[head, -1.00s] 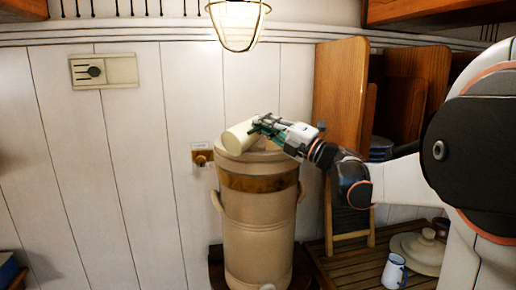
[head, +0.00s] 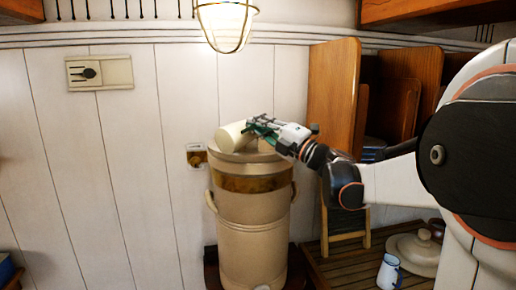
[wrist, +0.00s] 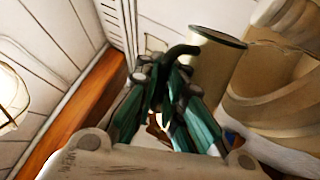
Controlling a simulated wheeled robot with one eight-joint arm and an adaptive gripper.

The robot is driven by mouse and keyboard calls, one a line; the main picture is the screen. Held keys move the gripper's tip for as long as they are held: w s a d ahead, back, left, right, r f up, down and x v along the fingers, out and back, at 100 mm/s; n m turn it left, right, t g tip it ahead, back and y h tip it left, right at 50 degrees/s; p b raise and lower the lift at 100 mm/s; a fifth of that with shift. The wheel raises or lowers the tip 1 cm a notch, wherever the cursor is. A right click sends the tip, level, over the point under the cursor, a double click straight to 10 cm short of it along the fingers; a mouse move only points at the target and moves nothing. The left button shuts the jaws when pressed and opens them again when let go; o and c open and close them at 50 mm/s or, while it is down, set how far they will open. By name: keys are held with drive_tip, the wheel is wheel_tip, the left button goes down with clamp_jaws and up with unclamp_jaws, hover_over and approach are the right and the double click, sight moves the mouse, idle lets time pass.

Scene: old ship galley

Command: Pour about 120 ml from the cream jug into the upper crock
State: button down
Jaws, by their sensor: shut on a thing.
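The cream jug (head: 232,137) is tipped well over on its side above the top of the upper crock (head: 229,168). In the wrist view the jug (wrist: 208,68) shows a pale body with a dark green rim and a dark green handle. My gripper (head: 263,127) is shut on the handle; its green fingers (wrist: 170,95) also show in the wrist view. The upper crock is tan stoneware with a brown band, on top of a taller tan section. Its opening is largely hidden behind the jug and gripper. No stream of liquid can be made out.
A caged lamp (head: 226,22) hangs above the crock. A wooden rack (head: 334,98) stands close on the right. The wall at left is open.

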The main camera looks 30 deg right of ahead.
drive_tip(key=shift+r+m, duration=0.15)
drive_tip(key=shift+m, duration=0.15)
drive_tip(key=shift+w+r+m+h, duration=0.1)
drive_tip(key=shift+w+m+h, duration=0.05)
drive_tip(key=shift+m+h, duration=0.15)
idle(0.8)
